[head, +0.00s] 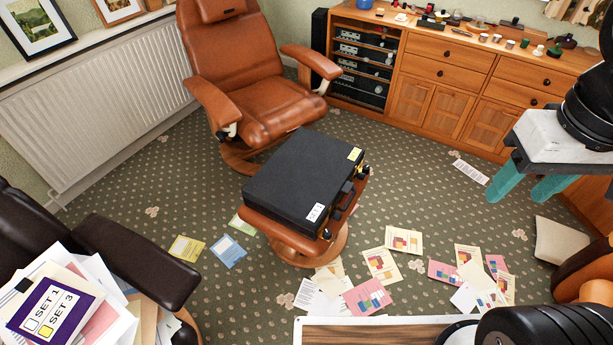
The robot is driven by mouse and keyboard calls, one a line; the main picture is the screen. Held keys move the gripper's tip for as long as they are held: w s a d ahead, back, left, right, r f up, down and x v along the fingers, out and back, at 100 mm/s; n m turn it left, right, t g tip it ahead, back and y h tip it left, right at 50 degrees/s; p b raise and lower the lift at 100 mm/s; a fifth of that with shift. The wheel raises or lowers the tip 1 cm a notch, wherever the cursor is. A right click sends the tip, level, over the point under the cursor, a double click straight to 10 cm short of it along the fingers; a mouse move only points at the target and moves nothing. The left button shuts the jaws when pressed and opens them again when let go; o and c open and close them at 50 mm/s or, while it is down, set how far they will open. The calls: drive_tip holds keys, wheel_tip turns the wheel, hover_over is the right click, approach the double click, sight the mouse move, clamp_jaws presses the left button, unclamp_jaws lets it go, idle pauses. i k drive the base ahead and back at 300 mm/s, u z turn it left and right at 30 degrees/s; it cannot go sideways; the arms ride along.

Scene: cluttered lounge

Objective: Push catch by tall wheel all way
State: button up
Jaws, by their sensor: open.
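A black briefcase (300,180) lies flat and closed on a brown leather footstool (262,226). Its handle (343,196) is on the right-hand side. A catch (326,234) shows near the front corner and another catch (364,171) near the back corner of that side. Both are too small to show their position, and I cannot tell which has the tall wheel. My gripper (526,186) is at the right, open and empty, with teal fingers pointing down, well apart from the briefcase.
Loose papers (382,266) lie on the carpet in front and right of the footstool. A leather armchair (250,100) stands behind it. A wooden sideboard (450,80) lines the back. Carpet between gripper and briefcase is mostly clear.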

sight(360, 175)
drive_tip(key=z, duration=0.35)
drive_tip(key=k, duration=0.45)
drive_tip(key=z, duration=0.2)
drive_tip(key=i, duration=1.2)
drive_tip(key=u, duration=0.75)
